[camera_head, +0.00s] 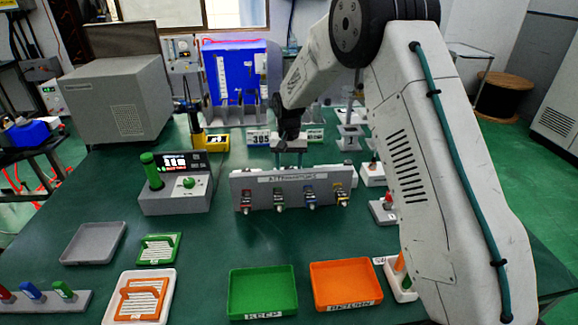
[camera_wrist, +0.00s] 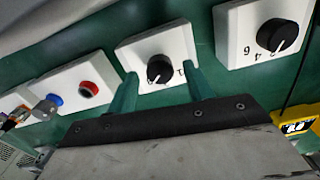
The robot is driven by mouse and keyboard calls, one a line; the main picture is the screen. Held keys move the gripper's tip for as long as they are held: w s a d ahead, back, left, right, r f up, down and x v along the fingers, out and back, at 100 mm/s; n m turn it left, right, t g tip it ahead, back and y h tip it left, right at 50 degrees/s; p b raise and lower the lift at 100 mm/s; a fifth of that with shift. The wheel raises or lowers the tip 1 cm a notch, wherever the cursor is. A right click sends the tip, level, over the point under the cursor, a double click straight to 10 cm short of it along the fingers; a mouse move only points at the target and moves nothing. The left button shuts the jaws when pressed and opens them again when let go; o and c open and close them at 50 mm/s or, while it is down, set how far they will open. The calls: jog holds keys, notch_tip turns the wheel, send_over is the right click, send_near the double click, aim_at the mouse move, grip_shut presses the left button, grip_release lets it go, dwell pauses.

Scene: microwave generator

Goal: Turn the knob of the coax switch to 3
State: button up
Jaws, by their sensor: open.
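In the wrist view, a white box (camera_wrist: 133,53) with a round black knob (camera_wrist: 160,69) lies between the two teal fingers of my gripper (camera_wrist: 160,74). The knob has a white pointer line, and a "1" is printed near the right finger; other marks there are partly hidden. The fingers are open, one on each side of the knob; I cannot tell whether they touch it. A second white box (camera_wrist: 232,22) with a black knob (camera_wrist: 271,35) and printed figures is at the upper right. No name shows on either box. In the head view my gripper (camera_head: 289,151) is behind the grey attenuators panel.
The attenuators panel (camera_head: 260,180) stands mid-table. A grey console (camera_head: 176,205) with a green handle is left of it. Boxes with a red button (camera_wrist: 88,89) and a blue button (camera_wrist: 54,99) are left in the wrist view. Green (camera_head: 263,313) and orange (camera_head: 347,305) trays lie in front.

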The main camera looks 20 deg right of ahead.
aim_at(289, 168)
notch_tip(289, 168, up, 7)
dwell(0.3)
jog(key=s+d+r+n, duration=0.1)
jog(key=s+d+r, duration=0.1)
jog(key=s+r, duration=1.6)
jog(key=s+d+f+n+t, duration=0.1)
jog(key=s+f+n, duration=0.1)
jog(key=s, duration=2.7)
jog(key=shift+f, duration=0.25)
jog(key=shift+d, duration=0.1)
